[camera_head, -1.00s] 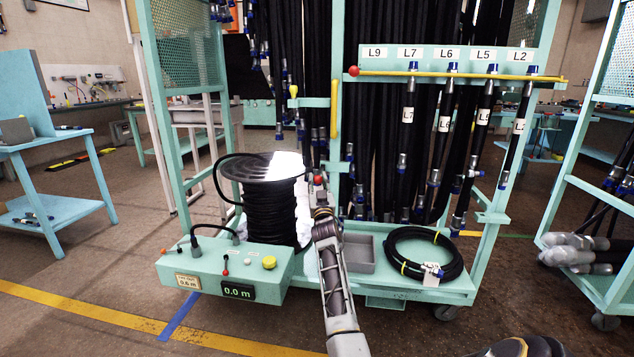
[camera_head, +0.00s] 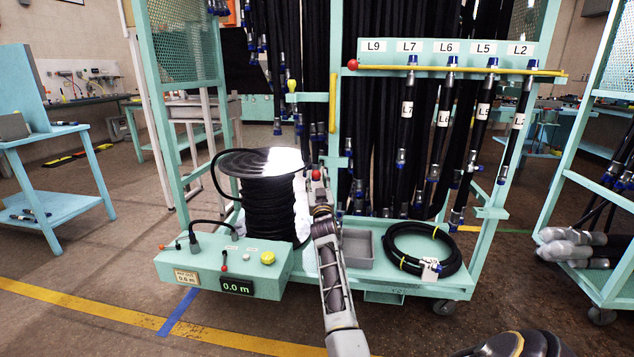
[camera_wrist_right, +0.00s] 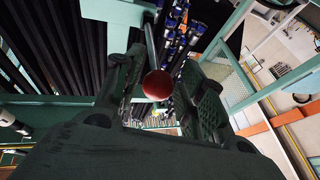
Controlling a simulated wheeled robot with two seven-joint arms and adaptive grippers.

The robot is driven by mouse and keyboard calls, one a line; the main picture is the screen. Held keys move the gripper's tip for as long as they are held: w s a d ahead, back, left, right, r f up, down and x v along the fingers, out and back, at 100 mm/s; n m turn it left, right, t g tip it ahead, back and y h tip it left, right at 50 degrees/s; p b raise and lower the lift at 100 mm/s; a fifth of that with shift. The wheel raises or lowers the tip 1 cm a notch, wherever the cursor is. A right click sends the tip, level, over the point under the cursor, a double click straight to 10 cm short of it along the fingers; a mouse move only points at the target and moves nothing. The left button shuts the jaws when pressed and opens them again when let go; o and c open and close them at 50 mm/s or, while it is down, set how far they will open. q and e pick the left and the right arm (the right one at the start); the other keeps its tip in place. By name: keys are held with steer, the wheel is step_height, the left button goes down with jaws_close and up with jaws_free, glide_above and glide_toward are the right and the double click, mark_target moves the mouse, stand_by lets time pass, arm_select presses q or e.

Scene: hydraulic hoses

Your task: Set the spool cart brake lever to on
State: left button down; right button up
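A lever with a red ball knob (camera_head: 316,175) stands on the teal cart, just right of the black hose spool (camera_head: 268,205). My right gripper (camera_head: 319,187) is at this knob, its arm coming up from the bottom. In the right wrist view the red knob (camera_wrist_right: 157,85) appears between the two dark fingers of my right gripper (camera_wrist_right: 165,95). The fingers are apart, with gaps visible beside the knob. The lever's lower part is hidden, and I cannot read an on or off mark. My left gripper is not in view.
A teal control box (camera_head: 222,268) with a small red lever and a display sits at the cart's front left. A grey tray (camera_head: 357,248) and a coiled hose (camera_head: 424,252) lie right of my arm. Hanging hoses (camera_head: 407,130) fill the rack behind. Open floor lies in front.

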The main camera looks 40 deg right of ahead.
steer(key=v, duration=0.7)
stand_by(0.4)
steer(key=shift+f, duration=0.15)
stand_by(0.4)
